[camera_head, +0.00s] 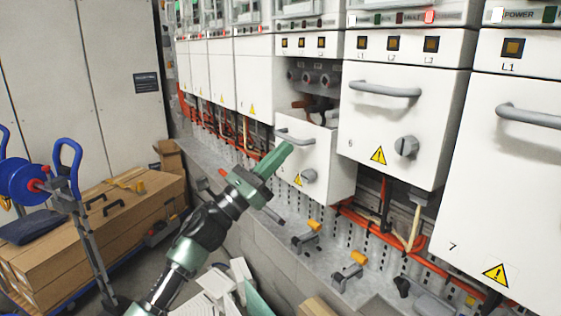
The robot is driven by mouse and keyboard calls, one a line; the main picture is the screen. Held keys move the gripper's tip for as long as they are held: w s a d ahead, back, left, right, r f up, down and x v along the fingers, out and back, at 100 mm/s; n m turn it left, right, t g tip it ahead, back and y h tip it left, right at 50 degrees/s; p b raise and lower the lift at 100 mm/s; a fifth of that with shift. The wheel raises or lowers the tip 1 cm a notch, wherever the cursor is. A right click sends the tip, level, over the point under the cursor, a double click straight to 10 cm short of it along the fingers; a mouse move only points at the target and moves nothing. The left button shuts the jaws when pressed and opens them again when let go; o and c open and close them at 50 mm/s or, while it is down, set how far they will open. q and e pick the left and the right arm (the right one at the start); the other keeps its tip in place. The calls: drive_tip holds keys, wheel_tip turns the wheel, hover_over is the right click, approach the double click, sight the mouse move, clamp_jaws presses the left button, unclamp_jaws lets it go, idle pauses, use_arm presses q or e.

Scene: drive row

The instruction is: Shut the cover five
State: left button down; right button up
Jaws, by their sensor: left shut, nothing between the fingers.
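Cover five (335,172) is a white panel with a grey bar handle (296,137), a grey knob (308,176) and a yellow warning triangle. It stands out from its cabinet at the top, tilted forward and open. Above it the dark opening (312,93) shows round grey fittings and dark and orange parts. My left gripper (285,150) comes up from the lower left with green fingers shut and empty. Its tips are in front of the cover, just below the handle, and hide part of its left side. I cannot tell whether they touch it. My right gripper is not in view.
Cover six (375,120) and cover seven (500,190) are shut at right, with protruding handles. More shut covers (222,72) run away at left. A grey ledge (270,235) below holds loose tools. A trolley with cardboard boxes (100,225) stands at left; white scraps lie below.

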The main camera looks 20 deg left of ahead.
use_arm(q)
wheel_tip(320, 180, up, 14)
drive_tip(key=p, duration=0.6)
drive_tip(key=shift+s+a+r, duration=0.1)
drive_tip(key=shift+r, duration=0.05)
